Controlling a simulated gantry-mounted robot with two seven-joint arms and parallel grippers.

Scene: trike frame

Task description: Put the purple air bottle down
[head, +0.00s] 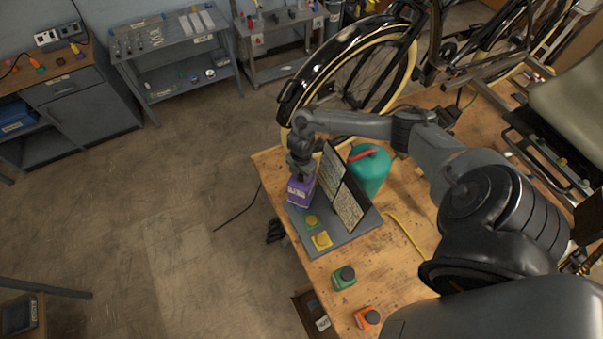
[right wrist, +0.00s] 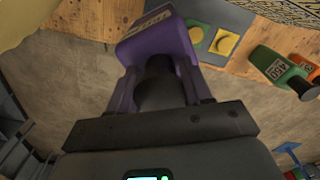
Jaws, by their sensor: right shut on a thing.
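The purple air bottle (head: 300,191) is in my right gripper (head: 302,174), at the left end of the grey board (head: 348,239) on the wooden bench. In the right wrist view the bottle (right wrist: 160,42) sits between the fingers of my right gripper (right wrist: 158,88), which are shut on it. The board has yellow-marked spots (head: 321,240) beside the bottle. Whether the bottle's base touches the board cannot be told. My left gripper is not in view.
Upright printed panels (head: 345,190) stand on the board, right of the bottle. Behind them is a teal canister (head: 370,170). A bicycle wheel (head: 350,75) is beyond the bench.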

